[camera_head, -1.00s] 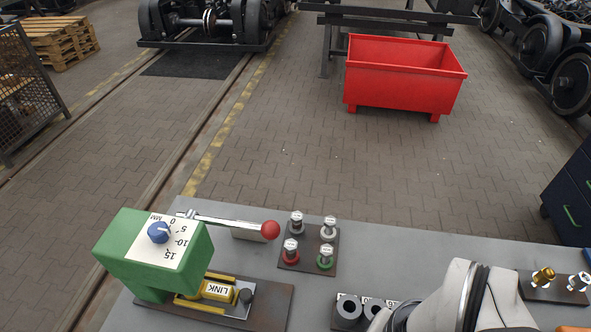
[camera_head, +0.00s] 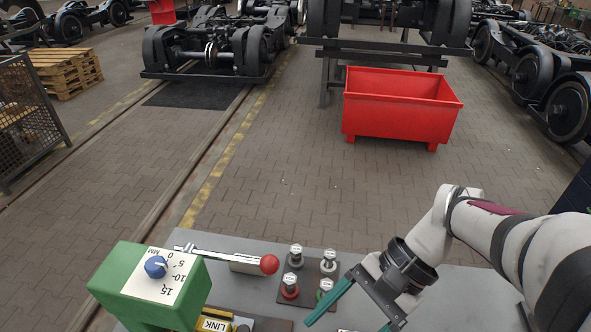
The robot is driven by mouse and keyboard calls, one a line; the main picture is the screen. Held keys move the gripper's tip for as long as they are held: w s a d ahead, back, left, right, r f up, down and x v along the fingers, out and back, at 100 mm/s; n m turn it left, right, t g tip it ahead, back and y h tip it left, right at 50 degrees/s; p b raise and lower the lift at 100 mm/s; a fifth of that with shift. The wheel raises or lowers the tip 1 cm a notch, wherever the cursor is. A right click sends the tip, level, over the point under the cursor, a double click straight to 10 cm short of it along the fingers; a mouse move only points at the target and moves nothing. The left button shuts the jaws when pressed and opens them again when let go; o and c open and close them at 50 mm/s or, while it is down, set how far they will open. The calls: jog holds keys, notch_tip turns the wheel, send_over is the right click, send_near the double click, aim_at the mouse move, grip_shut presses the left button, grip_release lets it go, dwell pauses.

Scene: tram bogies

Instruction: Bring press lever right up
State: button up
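The green press (camera_head: 150,290) stands at the left end of the grey bench, with a white dial plate and blue knob on top. Its press lever (camera_head: 222,256) runs to the right from behind the press and ends in a red ball (camera_head: 269,264). The lever appears low, close to a pale block. My gripper (camera_head: 347,324) is right of and nearer than the red ball, apart from the lever.
A dark plate (camera_head: 312,271) with several capped pegs stands between the lever ball and my gripper. A yellow piece marked LINK (camera_head: 214,325) sits beside the press. Beyond the bench, a red bin (camera_head: 400,108) stands on the paved floor.

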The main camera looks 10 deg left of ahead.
jog(key=w+a+f+m+g+y, duration=0.25)
jog(key=w+y, duration=0.25)
jog(key=w, duration=0.5)
jog(key=m+t+y, duration=0.3)
jog(key=m+y, duration=0.1)
jog(key=y, duration=0.2)
send_near(264, 266)
jog(key=w+x, duration=0.1)
jog(key=x, duration=1.1)
jog(key=shift+a+f+g, duration=0.3)
jog(key=shift+f+g, duration=0.05)
jog(key=shift+f, duration=0.2)
jog(key=shift+c, duration=0.2)
jog(key=shift+s+f, duration=0.1)
jog(key=shift+s, duration=0.05)
grip_shut()
